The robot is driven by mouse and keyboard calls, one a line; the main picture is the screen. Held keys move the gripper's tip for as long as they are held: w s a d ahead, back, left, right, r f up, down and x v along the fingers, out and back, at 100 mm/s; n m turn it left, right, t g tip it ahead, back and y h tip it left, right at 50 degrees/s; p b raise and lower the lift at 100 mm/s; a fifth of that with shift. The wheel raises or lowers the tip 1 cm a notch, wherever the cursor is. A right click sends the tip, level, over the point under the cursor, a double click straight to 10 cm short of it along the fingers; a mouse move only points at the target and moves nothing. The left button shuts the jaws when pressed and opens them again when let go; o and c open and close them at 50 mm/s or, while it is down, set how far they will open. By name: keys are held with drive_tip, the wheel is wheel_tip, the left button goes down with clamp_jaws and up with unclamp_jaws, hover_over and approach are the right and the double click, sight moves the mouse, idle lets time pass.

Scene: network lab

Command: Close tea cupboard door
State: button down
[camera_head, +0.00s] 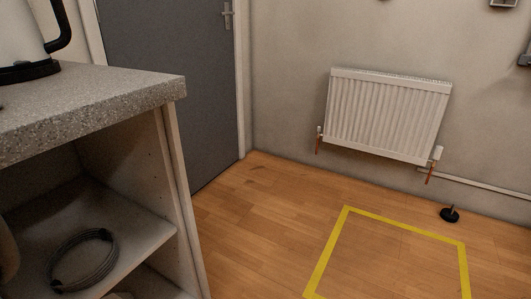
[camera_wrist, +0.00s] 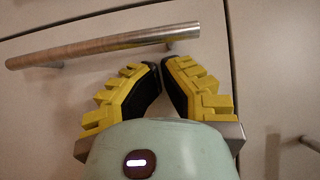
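The head view shows an open-fronted cupboard (camera_head: 158,165) under a speckled grey worktop (camera_head: 85,105). Its inside shows, with a shelf (camera_head: 125,240). I cannot make out its door for certain in this view. In the wrist view, a pale panel (camera_wrist: 60,110) carries a metal bar handle (camera_wrist: 105,46); I cannot tell whether this panel is the tea cupboard door. My gripper (camera_wrist: 162,65) has yellow ribbed fingers with dark pads. Its fingertips are together just below the handle's right end, with nothing seen between them. Whether they touch the panel is unclear. The gripper is out of the head view.
A coil of grey cable (camera_head: 83,260) lies on the cupboard shelf. A kettle (camera_head: 28,40) stands on the worktop. A grey room door (camera_head: 170,75) and a radiator (camera_head: 388,115) are behind. The wooden floor is mostly clear, with a yellow-taped outline (camera_head: 400,227) and a small black doorstop-like object (camera_head: 449,215).

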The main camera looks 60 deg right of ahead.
drive_tip(key=shift+w+d, duration=0.25)
drive_tip(key=shift+w, duration=0.15)
drive_tip(key=v, duration=1.2)
drive_tip(key=shift+s+a, duration=0.25)
drive_tip(key=shift+s, duration=0.2)
